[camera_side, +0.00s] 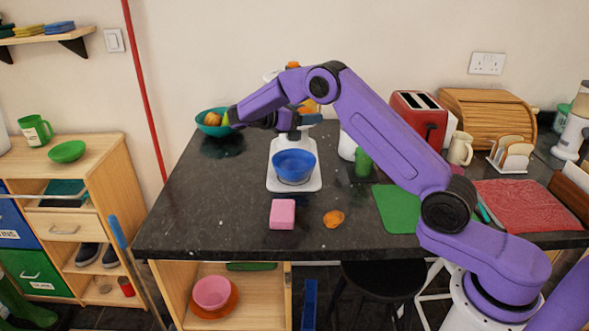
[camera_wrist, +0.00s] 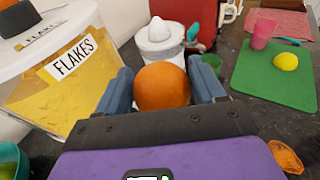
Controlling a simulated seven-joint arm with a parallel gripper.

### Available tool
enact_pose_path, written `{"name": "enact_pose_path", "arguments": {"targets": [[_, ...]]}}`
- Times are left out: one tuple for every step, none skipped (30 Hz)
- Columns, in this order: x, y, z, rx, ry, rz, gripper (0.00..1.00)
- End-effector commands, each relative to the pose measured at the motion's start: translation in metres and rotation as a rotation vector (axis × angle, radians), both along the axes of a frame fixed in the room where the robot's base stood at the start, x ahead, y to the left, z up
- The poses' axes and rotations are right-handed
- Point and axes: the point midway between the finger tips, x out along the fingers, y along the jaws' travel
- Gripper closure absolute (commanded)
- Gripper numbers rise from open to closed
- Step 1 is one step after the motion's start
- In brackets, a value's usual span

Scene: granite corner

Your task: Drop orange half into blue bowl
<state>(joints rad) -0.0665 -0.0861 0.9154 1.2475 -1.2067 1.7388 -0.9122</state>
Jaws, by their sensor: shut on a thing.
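My gripper (camera_side: 305,115) is up behind and above the blue bowl (camera_side: 294,165), pointing right. In the wrist view its two blue-grey fingers (camera_wrist: 165,92) are shut on a round orange piece, the orange half (camera_wrist: 163,86), with one finger on each side. The blue bowl stands upright on a white scale on the dark counter; its inside looks empty from the side. The blue bowl does not show in the wrist view. The orange half is hard to make out in the side view, and its cut face is hidden.
A teal bowl (camera_side: 213,122) with fruit stands left. A flakes container (camera_wrist: 62,70) is close beside my gripper; a white juicer (camera_wrist: 158,42) stands ahead. A pink block (camera_side: 283,214) and orange-coloured lump (camera_side: 333,218) lie in front. A green board (camera_side: 397,208) is right.

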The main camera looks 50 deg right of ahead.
Motion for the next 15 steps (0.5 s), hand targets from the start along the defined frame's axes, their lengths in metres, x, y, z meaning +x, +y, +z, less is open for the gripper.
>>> {"name": "enact_pose_path", "arguments": {"targets": [[0.003,0.007,-0.006,0.000,0.001,0.001,0.62],[0.005,0.009,-0.008,0.000,0.001,0.000,0.62],[0.006,0.011,-0.010,0.000,0.000,0.000,0.62],[0.007,0.013,-0.012,0.000,0.000,0.000,0.62],[0.008,0.014,-0.013,0.000,0.001,0.000,0.62],[0.008,0.015,-0.015,0.000,0.001,0.000,0.62],[0.008,0.016,-0.016,0.000,0.001,0.000,0.62],[0.008,0.016,-0.018,0.000,0.001,0.000,0.62],[0.009,0.016,-0.020,0.000,0.001,0.000,0.62],[0.009,0.016,-0.023,0.000,0.001,0.000,0.62],[0.008,0.016,-0.025,0.000,0.002,0.000,0.62],[0.008,0.016,-0.029,0.000,0.003,0.000,0.62],[0.008,0.016,-0.032,0.000,0.003,0.000,0.62],[0.008,0.016,-0.036,-0.001,0.002,-0.001,0.62],[0.008,0.016,-0.040,0.000,0.003,0.000,0.62]]}}
